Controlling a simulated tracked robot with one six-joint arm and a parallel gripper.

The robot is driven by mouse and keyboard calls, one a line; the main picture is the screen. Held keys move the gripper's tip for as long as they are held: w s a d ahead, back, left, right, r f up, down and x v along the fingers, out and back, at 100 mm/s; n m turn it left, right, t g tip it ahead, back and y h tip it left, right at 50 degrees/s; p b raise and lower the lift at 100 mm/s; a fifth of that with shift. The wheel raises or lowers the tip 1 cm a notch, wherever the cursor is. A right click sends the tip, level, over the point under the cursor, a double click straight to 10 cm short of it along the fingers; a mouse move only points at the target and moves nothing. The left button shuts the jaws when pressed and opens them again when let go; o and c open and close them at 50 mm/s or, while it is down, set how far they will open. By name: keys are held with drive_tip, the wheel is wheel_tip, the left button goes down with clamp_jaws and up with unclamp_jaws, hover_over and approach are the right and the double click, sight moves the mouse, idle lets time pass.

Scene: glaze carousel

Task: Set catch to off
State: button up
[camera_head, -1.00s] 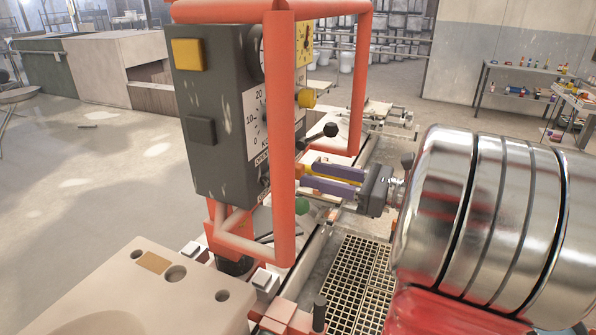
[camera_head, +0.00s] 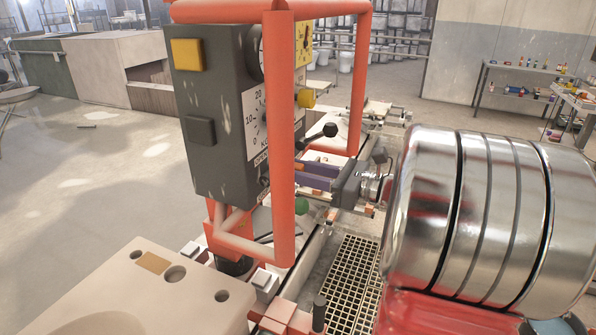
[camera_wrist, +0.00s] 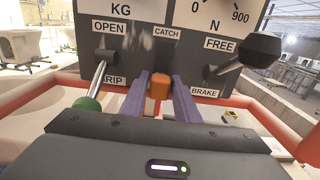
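The grey control panel (camera_wrist: 140,55) bears a CATCH label (camera_wrist: 167,31). Below that label an orange block (camera_wrist: 159,86), seemingly the catch control, stands out between the two purple fingers of my gripper (camera_wrist: 160,91). The fingers are apart, one on each side of the block; whether they touch it cannot be told. No OFF marking is readable in the wrist view. In the head view my gripper (camera_head: 316,178) reaches left towards the panel's face (camera_head: 258,125), its tips partly hidden behind the red-orange frame.
The red-orange tube frame (camera_head: 281,140) surrounds the panel. A lever with a green knob (camera_wrist: 88,108) stands left of my fingers, beside OPEN and GRIP labels. A black-knobbed lever (camera_wrist: 257,50) stands to the right, by FREE and BRAKE. A floor grating (camera_head: 350,280) lies below.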

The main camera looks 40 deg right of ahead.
clamp_jaws()
idle(0.3)
